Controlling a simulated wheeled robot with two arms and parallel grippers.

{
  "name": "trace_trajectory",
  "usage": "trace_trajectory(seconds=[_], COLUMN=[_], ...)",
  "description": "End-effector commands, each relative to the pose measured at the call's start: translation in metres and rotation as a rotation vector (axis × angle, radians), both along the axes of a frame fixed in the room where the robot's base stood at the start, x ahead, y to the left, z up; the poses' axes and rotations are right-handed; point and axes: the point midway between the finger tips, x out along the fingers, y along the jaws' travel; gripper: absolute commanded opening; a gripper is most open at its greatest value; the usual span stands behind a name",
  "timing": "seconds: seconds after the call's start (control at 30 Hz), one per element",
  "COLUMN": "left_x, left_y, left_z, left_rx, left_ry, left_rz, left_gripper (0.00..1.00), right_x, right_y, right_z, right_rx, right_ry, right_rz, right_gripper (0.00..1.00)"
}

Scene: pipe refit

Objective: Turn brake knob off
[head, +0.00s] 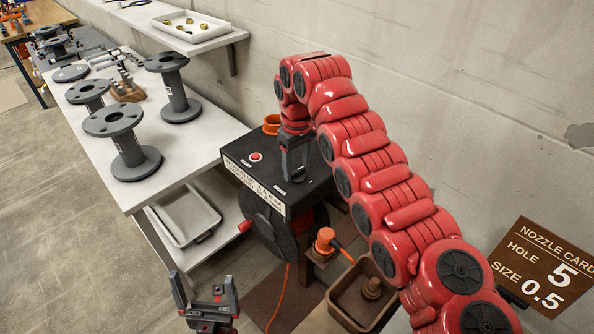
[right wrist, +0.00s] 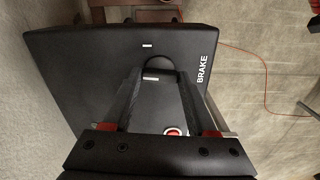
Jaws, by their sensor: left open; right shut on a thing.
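The black machine box (head: 240,150) stands in the middle of the head view, with a white label strip along its front edge. The brake knob (right wrist: 157,64) is dark and rounded, on the box's top face beside the white word BRAKE in the right wrist view. A short white mark lies on the panel just beyond it. My right gripper (head: 297,174) points down onto the box top; its fingers (right wrist: 157,84) are shut on the knob, which they partly hide. In the head view the knob is hidden. My left gripper (head: 206,296) is open and empty, low in the head view.
A red button (head: 255,157) sits on the box top. A grey bench (head: 150,198) with several flanged spools is at the left. An orange cable crosses the floor.

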Motion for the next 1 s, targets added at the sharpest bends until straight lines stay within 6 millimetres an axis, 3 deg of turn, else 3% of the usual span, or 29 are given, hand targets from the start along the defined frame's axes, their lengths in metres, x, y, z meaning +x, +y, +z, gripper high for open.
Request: trace_trajectory(seconds=[0.77,0.8,0.97,1.0], left_x=[0.0,0.0,0.0,0.0], left_y=[0.0,0.0,0.0,0.0], left_z=[-0.0067,-0.0067,-0.0068,-0.0068], left_rx=[0.0,0.0,0.0,0.0], left_ry=[0.0,0.0,0.0,0.0], left_rz=[0.0,0.0,0.0,0.0], left_gripper=[1.0,1.0,1.0,1.0], right_x=[0.0003,0.0003,0.0003,0.0002], right_y=[-0.0002,-0.0002,-0.0002,-0.0002], right_z=[0.0007,0.0007,0.0006,0.0004], right_rx=[-0.001,0.0,-0.001,-0.001], right_ry=[-0.001,-0.001,-0.001,-0.001], right_rz=[0.109,0.109,0.109,0.108], right_gripper=[0.02,0.59,0.88,0.88])
